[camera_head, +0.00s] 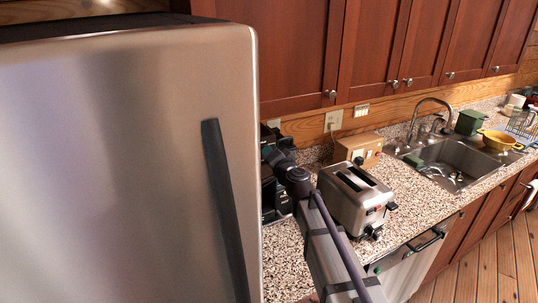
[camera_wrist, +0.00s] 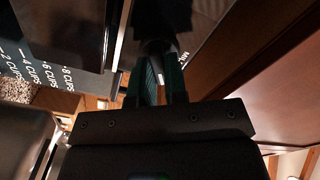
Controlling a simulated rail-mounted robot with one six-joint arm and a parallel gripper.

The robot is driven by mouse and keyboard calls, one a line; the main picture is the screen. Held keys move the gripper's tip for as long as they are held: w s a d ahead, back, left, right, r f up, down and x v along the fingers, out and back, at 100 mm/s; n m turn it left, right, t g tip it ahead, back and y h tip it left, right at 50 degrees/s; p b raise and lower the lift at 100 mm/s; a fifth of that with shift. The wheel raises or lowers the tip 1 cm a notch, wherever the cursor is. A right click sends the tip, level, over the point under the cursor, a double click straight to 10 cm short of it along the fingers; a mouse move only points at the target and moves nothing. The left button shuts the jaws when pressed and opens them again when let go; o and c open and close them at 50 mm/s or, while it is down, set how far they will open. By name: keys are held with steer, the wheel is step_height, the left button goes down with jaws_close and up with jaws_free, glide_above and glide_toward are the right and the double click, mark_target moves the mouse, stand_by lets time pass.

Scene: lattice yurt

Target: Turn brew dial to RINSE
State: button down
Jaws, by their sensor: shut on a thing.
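The black coffee machine (camera_head: 268,195) stands on the counter, partly hidden by the fridge edge and my arm in the head view. In the wrist view its dark body (camera_wrist: 205,25) fills the upper middle, with white cup markings at left. My gripper (camera_wrist: 160,65) has its two green-lined fingers close together around a dark round knob, the brew dial (camera_wrist: 156,48). A small pale mark shows on the dial between the fingers. The dial's setting and the word RINSE cannot be read.
A steel fridge (camera_head: 120,150) stands close at left. A toaster (camera_head: 357,197) sits right of my arm, with a wooden box (camera_head: 358,149) behind it. The sink (camera_head: 455,160) is farther right. Wooden cabinets (camera_head: 390,45) hang above the counter (camera_head: 410,205).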

steer(key=m, duration=1.2)
steer(key=shift+f+m, duration=0.2)
steer(key=shift+m, duration=0.1)
stand_by(0.4)
steer(key=c, duration=1.1)
jaws_free()
steer(key=shift+c, duration=0.2)
steer(key=v, duration=1.1)
